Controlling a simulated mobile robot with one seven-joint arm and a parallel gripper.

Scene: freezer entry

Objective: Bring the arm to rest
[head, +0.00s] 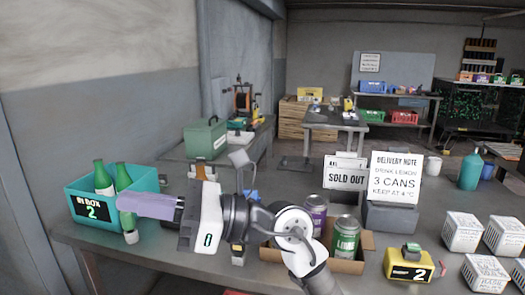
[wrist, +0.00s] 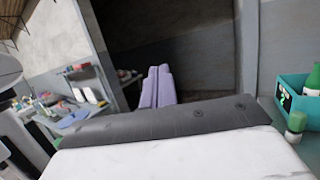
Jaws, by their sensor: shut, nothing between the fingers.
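My gripper (head: 120,202) shows in the head view with its lilac fingers pointing left, level in front of the teal box's right side. The fingers are together with nothing between them. In the wrist view the two fingers of my gripper (wrist: 158,72) lie side by side and point toward a dark, blurred background. My white and grey arm stretches across the table from the lower middle, and hides part of the tabletop and of the cardboard tray.
The teal box (head: 144,180) holding green bottles stands at the table's left, close by my fingers. A cardboard tray (head: 345,266) with cans is right of my arm. A yellow box (head: 402,268), white cartons (head: 463,230) and a delivery note (head: 395,178) stand farther right.

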